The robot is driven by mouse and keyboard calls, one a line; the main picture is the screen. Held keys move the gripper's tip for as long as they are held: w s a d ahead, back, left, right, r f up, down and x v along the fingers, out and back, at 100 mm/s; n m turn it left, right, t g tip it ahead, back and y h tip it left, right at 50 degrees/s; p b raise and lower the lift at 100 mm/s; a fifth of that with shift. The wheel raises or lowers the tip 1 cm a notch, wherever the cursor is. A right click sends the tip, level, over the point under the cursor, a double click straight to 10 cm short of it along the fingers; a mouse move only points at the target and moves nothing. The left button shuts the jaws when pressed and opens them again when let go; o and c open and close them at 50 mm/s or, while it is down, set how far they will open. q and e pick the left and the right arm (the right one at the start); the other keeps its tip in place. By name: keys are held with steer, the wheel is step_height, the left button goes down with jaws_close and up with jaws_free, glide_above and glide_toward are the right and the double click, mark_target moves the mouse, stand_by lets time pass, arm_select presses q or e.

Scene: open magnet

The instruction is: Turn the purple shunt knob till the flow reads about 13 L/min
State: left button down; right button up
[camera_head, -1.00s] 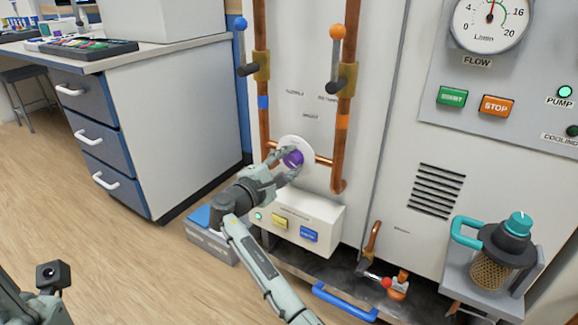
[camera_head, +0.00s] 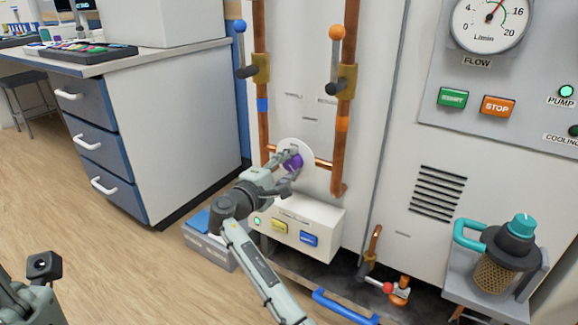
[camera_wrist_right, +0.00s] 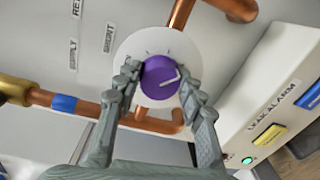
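The purple shunt knob (camera_head: 293,161) sits on a round white dial plate (camera_head: 307,150) on the cabinet front, between the two copper pipes. My right gripper (camera_head: 286,160) is closed around it. In the right wrist view the two fingers (camera_wrist_right: 158,82) press on opposite sides of the knob (camera_wrist_right: 160,77), whose white pointer line points right. The flow gauge (camera_head: 490,22), marked L/min, is cut off at the top of the head view. Its red needle leans right of vertical, short of the 16 mark. Of my left arm only a part shows at bottom left; its fingers are out of view.
Blue (camera_head: 240,26) and orange (camera_head: 337,32) valve handles stand above the knob. The leak alarm box (camera_head: 300,228) sits just below my right gripper. Green (camera_head: 452,97) and orange STOP (camera_head: 497,106) buttons lie right. A teal-handled filter (camera_head: 497,255) stands lower right.

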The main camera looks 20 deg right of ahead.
steer(key=o, duration=0.4)
steer(key=shift+o, duration=0.2)
step_height(320, 180, up, 10)
steer(key=shift+a+r, duration=0.15)
steer(key=shift+a, duration=0.05)
steer(key=shift+d, duration=0.1)
